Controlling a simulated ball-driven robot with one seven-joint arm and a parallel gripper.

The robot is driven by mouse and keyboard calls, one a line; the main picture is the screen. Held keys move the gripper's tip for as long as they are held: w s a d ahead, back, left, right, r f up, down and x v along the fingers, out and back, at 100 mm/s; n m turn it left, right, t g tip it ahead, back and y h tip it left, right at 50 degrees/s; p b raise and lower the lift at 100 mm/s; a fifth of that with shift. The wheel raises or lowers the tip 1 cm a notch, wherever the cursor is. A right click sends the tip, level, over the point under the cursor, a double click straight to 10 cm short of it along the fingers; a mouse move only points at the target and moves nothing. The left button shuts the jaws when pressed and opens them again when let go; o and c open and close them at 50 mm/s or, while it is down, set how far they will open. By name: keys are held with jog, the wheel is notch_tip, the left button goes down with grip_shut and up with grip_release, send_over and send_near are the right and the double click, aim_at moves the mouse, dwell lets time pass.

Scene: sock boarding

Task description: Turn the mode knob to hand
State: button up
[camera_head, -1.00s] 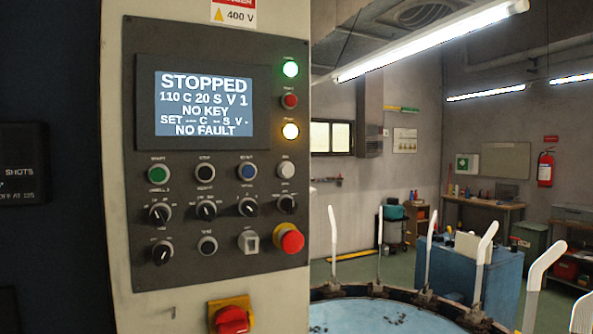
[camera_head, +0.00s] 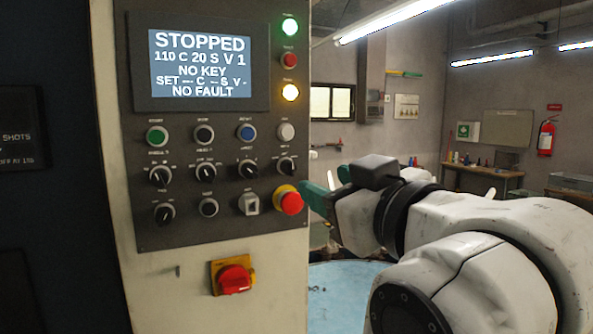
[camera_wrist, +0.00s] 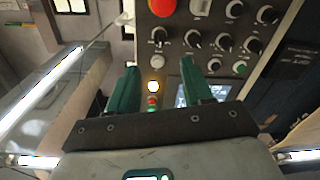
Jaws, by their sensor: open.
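The dark control panel (camera_head: 190,130) carries several black selector knobs: a row of them, such as the left one (camera_head: 160,176) and the right one (camera_head: 286,166), and one below (camera_head: 164,213). Their labels are too small to read, so I cannot tell which is the mode knob. My gripper (camera_head: 316,192) has green fingers and is just right of the panel, beside the red emergency stop (camera_head: 290,203). In the wrist view my gripper (camera_wrist: 159,66) is open and empty, with the knob row (camera_wrist: 192,38) beyond its fingertips, apart from them.
The screen (camera_head: 200,63) reads STOPPED, NO KEY, NO FAULT. A key-type switch (camera_head: 249,204) sits left of the emergency stop. A red rotary handle (camera_head: 233,279) juts out below the panel. A round blue-topped table (camera_head: 335,290) stands at lower right, behind my arm.

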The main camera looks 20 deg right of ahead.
aim_at(293, 170)
jog(key=w+p, duration=0.3)
jog(key=w, duration=0.2)
jog(key=w+p, duration=0.4)
jog(key=w, duration=0.1)
jog(key=shift+w+a, duration=0.2)
jog(key=shift+w, duration=0.2)
jog(key=shift+f, duration=0.1)
grip_shut()
